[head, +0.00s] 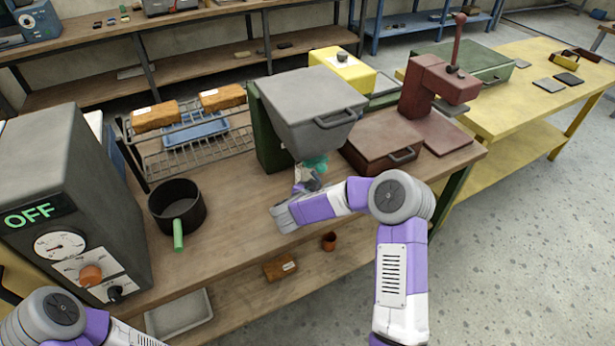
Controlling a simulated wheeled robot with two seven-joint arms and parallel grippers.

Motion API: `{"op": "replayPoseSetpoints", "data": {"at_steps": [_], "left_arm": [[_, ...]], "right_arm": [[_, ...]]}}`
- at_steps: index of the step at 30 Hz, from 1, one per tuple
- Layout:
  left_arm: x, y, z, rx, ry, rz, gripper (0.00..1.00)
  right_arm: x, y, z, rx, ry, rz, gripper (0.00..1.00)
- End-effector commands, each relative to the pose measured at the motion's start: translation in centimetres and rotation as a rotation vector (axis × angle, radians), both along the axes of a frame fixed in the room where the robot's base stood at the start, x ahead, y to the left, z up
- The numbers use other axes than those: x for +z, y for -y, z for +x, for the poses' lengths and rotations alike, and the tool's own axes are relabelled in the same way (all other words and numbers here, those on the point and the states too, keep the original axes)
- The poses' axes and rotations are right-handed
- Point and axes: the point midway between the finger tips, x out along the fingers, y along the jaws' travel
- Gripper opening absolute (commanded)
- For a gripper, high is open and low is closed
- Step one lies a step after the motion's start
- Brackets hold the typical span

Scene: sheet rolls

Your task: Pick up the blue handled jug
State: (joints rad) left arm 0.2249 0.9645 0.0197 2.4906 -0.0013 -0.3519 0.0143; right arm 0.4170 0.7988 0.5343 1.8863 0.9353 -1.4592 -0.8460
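A small teal, see-through thing (316,164) shows under the front of the grey hopper (310,105), on the wooden bench. It may be part of the jug, but no blue handle can be made out. My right gripper (308,178) is right in front of it, and its fingers overlap it in the picture. Whether the fingers are open, shut or touching it cannot be told. My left arm shows at the lower left corner, with its gripper out of view.
A dark pot (177,205) with a green handle and a grey control box (60,190) reading OFF stand at left. A wire rack (190,150) holds two loaves. A red-brown press (430,95) stands right. Bare bench (225,240) lies between pot and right arm.

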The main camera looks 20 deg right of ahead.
Motion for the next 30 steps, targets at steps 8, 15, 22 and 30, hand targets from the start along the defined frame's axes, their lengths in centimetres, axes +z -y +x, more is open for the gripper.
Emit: {"op": "replayPoseSetpoints", "data": {"at_steps": [8, 15, 22, 30], "left_arm": [[0.1, 0.0, 0.0, 0.000, 0.000, 0.000, 0.43], [0.1, 0.0, 0.0, 0.000, 0.000, 0.000, 0.43], [0.1, 0.0, 0.0, 0.000, 0.000, 0.000, 0.43], [1.1, 0.0, 0.0, 0.000, 0.000, 0.000, 0.43]], "right_arm": [[0.0, 0.0, 0.0, 0.001, 0.000, 0.000, 0.15], [0.0, -0.1, 0.0, 0.001, 0.000, 0.000, 0.00], [0.1, -0.1, 0.0, 0.002, 0.001, 0.000, 0.00], [1.0, -0.1, 0.0, 0.001, 0.000, -0.001, 0.00]]}}
